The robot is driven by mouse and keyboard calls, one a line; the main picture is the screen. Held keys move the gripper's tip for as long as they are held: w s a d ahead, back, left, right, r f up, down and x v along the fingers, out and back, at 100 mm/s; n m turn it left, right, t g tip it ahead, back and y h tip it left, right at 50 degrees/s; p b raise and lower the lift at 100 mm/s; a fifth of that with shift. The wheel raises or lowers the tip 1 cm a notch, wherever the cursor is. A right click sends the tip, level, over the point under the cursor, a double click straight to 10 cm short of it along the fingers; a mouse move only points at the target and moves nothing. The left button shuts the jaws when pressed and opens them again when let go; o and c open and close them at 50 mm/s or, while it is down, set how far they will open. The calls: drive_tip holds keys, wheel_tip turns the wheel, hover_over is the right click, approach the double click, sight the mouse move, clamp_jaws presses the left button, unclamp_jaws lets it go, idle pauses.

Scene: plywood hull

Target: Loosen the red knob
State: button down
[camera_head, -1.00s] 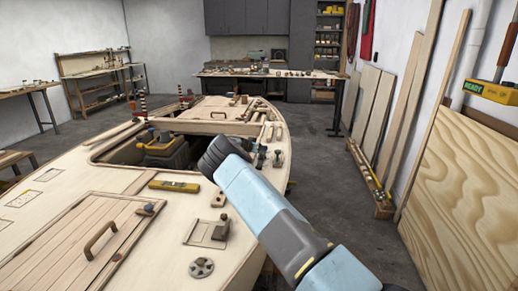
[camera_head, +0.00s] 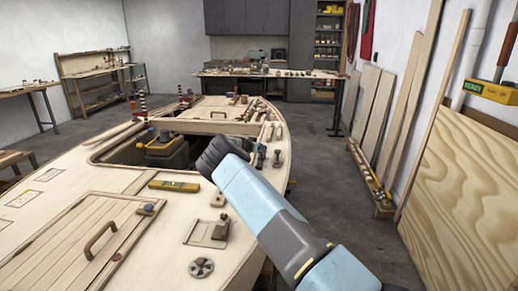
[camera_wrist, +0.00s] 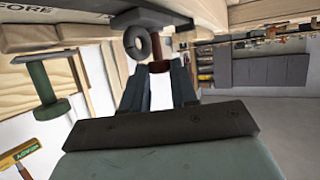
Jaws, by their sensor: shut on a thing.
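The red knob (camera_wrist: 158,66), dark red and round, sits between my fingertips in the wrist view, on a stem with a dark ring beside it. My gripper (camera_wrist: 157,75) is shut on the knob, with one grey finger on each side. In the head view my pale blue arm and dark wrist hide the knob and the fingertips beside the right edge of the hull deck (camera_head: 150,219).
A green knob-like fitting (camera_wrist: 46,80) stands left of my gripper in the wrist view. In the head view, a yellow level (camera_head: 174,186), a hatch handle (camera_head: 101,240) and a round grey fitting (camera_head: 201,267) are on the deck. Open floor lies right of the hull.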

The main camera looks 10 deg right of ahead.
drive_tip(key=n+t+y, duration=0.2)
drive_tip(key=shift+s+d+n+y, duration=0.2)
drive_tip(key=shift+n+y, duration=0.2)
drive_tip(key=n+y, duration=0.1)
drive_tip(key=n+t+y, duration=0.1)
drive_tip(key=shift+s+d+r+n+y, duration=0.1)
drive_tip(key=shift+d+n+y, duration=0.2)
drive_tip(key=shift+d, duration=0.05)
drive_tip(key=shift+d+n+t+y, duration=0.15)
drive_tip(key=shift+n+t+y, duration=0.25)
drive_tip(key=shift+n+y, duration=0.45)
drive_tip(key=shift+y, duration=0.35)
drive_tip(key=c, duration=0.9)
unclamp_jaws()
drive_tip(key=shift+o, duration=0.2)
drive_tip(key=shift+s, duration=0.15)
drive_tip(key=v, duration=1.3)
drive_tip(key=shift+s, duration=0.25)
